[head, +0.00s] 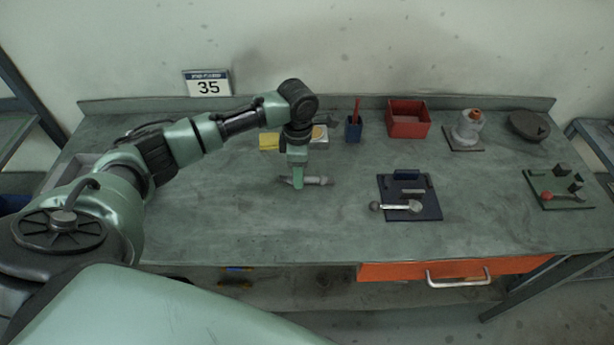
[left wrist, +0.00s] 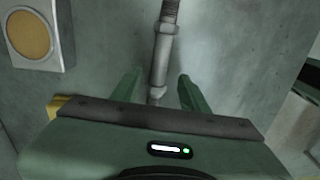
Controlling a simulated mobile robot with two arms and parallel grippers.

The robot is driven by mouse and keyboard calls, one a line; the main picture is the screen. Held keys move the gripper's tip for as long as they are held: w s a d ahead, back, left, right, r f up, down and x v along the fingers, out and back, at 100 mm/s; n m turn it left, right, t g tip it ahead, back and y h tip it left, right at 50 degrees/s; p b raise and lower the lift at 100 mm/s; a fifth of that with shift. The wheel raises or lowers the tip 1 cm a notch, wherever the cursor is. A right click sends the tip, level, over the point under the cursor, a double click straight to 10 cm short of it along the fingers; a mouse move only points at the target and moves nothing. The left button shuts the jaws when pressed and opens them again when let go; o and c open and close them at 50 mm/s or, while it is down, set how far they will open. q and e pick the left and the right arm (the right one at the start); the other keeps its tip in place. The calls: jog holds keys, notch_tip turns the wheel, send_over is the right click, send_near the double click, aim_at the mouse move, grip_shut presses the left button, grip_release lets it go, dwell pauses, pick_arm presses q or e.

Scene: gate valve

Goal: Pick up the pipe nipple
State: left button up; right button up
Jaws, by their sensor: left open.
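The pipe nipple (head: 318,180) is a grey metal piece lying on the green bench top, pointing right from my left gripper. In the left wrist view the nipple (left wrist: 162,50) shows a threaded end, a hex section and a smooth shank. My left gripper (head: 294,183) points down over its left part. In the left wrist view the fingers of my left gripper (left wrist: 160,82) are open, one on each side of the shank, with gaps visible. The nipple's near end is hidden by the gripper body. My right gripper is not in view.
A grey block with a tan disc (head: 319,134) and a yellow block (head: 269,142) are behind the gripper. A dark blue plate with a lever (head: 425,210) lies to the right. The front bench is clear.

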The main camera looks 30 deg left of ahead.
pick_arm(q)
notch_tip(320, 180, down, 2)
jog(key=shift+w+f, duration=0.1)
jog(key=shift+w, duration=0.05)
grip_shut()
jog(key=shift+r, duration=0.2)
